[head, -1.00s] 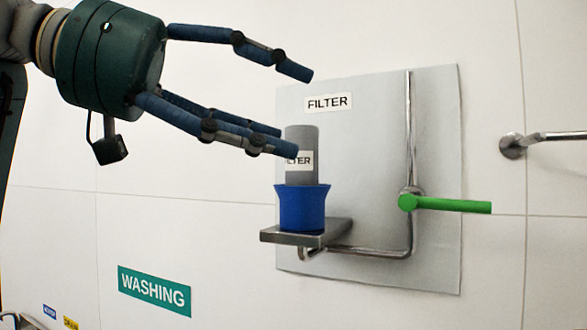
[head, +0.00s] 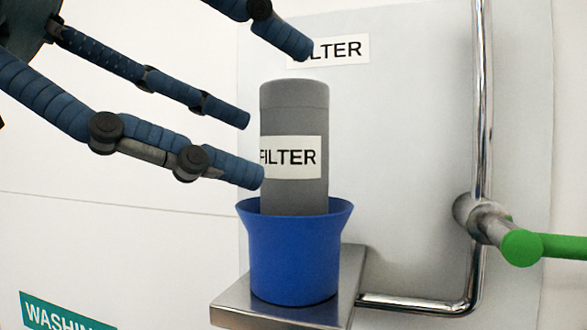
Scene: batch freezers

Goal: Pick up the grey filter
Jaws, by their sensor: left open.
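The grey filter (head: 295,190) is an upright cylinder with a white label reading FILTER. Its lower part sits inside a blue cup (head: 295,262), which hides its bottom. The cup stands on a small metal shelf (head: 237,298) at the wall. My left gripper (head: 265,108) is open and comes in from the upper left. One finger is above the filter's top; the two others are at its left side. The lowest fingertip overlaps the left edge of the label; I cannot tell whether it touches. My right gripper is not in view.
A vertical metal pipe (head: 480,110) with a green-handled valve (head: 522,247) stands to the right of the filter and bends toward the shelf. A FILTER sign (head: 342,50) is on the grey wall panel behind. A green WASHING sign (head: 60,313) is at lower left.

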